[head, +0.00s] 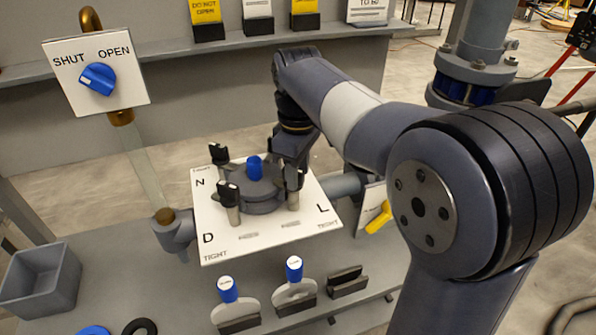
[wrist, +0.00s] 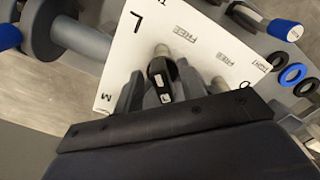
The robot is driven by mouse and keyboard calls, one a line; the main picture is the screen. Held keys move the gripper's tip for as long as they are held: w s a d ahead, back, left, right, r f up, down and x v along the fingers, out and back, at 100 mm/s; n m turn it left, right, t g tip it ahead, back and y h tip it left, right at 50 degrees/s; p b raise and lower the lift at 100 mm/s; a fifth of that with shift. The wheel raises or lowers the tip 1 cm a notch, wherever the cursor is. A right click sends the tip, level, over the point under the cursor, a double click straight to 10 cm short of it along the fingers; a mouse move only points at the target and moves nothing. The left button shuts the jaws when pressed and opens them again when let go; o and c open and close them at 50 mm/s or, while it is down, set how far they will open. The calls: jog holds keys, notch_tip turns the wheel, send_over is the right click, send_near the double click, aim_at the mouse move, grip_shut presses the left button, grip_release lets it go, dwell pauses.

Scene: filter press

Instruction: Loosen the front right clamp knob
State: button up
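The filter press has a round dark grey lid (head: 250,190) with a blue cap (head: 254,167) on a white plate (head: 205,235). The front right clamp knob (head: 293,181) is black, on a pale post beside the letter L. In the wrist view this knob (wrist: 162,75) stands between the fingers of my gripper (wrist: 161,88), which look apart on either side of it. I cannot tell whether they touch it. In the head view my gripper (head: 294,166) points down over the knob and partly hides it. Front left (head: 228,192) and back left (head: 218,154) knobs are clear.
A blue-handled SHUT/OPEN valve (head: 97,79) is at the left. Blue-topped tools (head: 228,290) stand in front of the plate. A grey bin (head: 40,280) is at the lower left. A yellow handle (head: 379,217) is right of the plate. A shelf with signs runs behind.

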jog(key=shift+f, duration=0.25)
grip_shut()
